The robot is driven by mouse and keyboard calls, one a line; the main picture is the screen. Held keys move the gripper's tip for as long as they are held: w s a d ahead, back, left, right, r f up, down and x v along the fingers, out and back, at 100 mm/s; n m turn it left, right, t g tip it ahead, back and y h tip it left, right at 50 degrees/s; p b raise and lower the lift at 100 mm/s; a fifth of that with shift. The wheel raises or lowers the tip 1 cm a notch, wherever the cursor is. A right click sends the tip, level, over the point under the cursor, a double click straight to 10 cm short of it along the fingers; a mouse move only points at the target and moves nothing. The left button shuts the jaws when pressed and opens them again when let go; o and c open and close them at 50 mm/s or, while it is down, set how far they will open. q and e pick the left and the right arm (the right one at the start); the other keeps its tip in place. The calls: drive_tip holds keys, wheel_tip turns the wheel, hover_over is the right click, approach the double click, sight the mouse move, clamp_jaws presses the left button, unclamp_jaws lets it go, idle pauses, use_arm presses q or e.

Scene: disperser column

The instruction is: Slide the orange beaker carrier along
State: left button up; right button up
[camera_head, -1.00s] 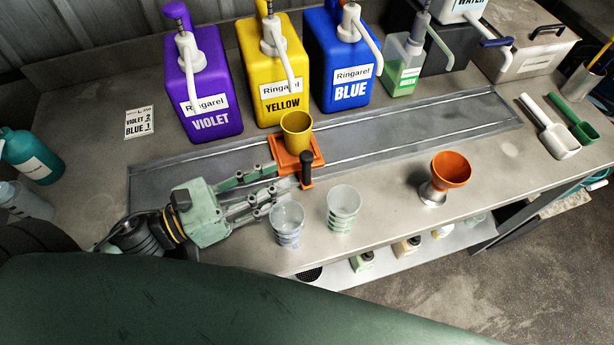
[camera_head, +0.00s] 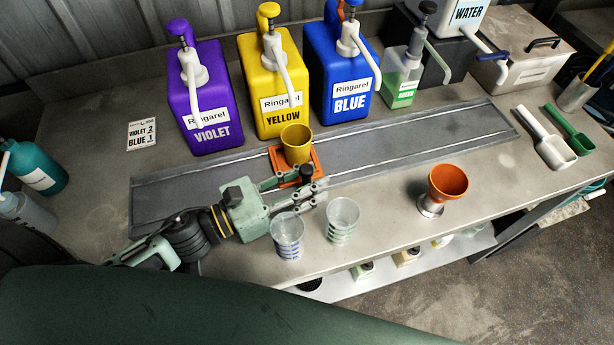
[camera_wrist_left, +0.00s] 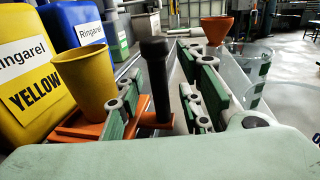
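The orange beaker carrier (camera_head: 286,168) sits on the grey track (camera_head: 400,137) in front of the yellow dispenser and holds a yellow beaker (camera_head: 296,145). Its upright black handle (camera_head: 306,171) stands at its front. My left gripper (camera_head: 302,188) reaches in from the left at the carrier's front. In the left wrist view the handle (camera_wrist_left: 155,75) stands between the spread fingers, close to the left one, with a gap to the right one. The yellow beaker (camera_wrist_left: 86,80) and carrier (camera_wrist_left: 90,128) are left of the handle there. My right gripper is not in view.
Violet (camera_head: 207,105), yellow (camera_head: 275,95) and blue (camera_head: 343,85) dispensers stand behind the track. Two clear cups (camera_head: 287,238) (camera_head: 342,220) stand close in front of my left gripper. An orange funnel (camera_head: 449,182) stands further right. The track right of the carrier is clear.

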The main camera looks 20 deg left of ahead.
use_arm(q)
clamp_jaws()
idle(0.4)
